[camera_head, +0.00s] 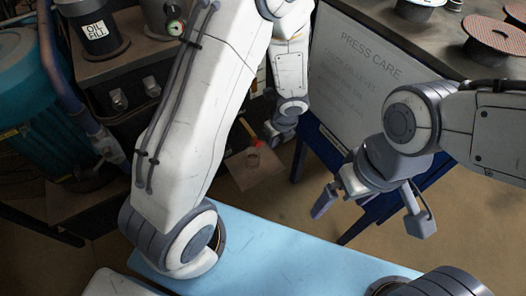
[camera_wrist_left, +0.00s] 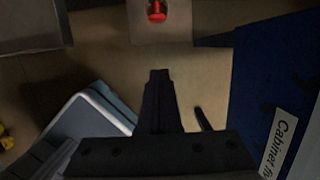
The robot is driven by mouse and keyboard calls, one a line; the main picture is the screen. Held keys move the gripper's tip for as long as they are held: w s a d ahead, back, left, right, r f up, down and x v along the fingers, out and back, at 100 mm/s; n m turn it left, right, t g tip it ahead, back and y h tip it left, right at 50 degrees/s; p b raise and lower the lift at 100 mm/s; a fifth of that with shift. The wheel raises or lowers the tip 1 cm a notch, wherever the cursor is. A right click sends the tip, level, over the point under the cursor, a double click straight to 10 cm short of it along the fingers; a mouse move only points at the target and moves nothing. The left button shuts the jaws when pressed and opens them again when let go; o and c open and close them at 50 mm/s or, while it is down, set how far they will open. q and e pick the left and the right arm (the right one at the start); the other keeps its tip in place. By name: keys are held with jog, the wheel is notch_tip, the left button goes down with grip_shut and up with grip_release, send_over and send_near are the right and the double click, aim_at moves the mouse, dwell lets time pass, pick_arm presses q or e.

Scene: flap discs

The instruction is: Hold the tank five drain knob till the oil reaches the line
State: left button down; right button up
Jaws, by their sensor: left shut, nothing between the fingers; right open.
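A red knob (camera_wrist_left: 156,11) on a pale plate (camera_wrist_left: 160,32) shows at the top of the left wrist view. No number is legible on it, so I cannot tell whether it is tank five's. In the head view a small reddish part (camera_head: 253,143) sits above a pale plate (camera_head: 256,168), low down. My left gripper (camera_head: 270,134) is close to it; its shut, empty fingers (camera_wrist_left: 159,76) are apart from the red knob in the wrist view. My right gripper (camera_head: 372,214) is open and empty. I cannot make out any oil level or line.
A dark canister labelled OIL FILL (camera_head: 96,33) and a small gauge (camera_head: 174,27) are at upper left, near a teal motor (camera_head: 35,110). A PRESS CARE board (camera_head: 350,85) leans by a blue cabinet (camera_wrist_left: 262,70). Discs on reels (camera_head: 494,36) lie at upper right.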

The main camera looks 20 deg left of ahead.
aim_at(257, 142)
pick_arm(q)
jog(key=shift+f, duration=0.2)
jog(key=w+a+f+b, duration=0.4)
jog(key=a+f+b, duration=0.1)
jog(key=f, duration=0.4)
jog(key=shift+f+b, duration=0.25)
jog(key=shift+b, duration=0.5)
jog(key=shift+a, duration=0.1)
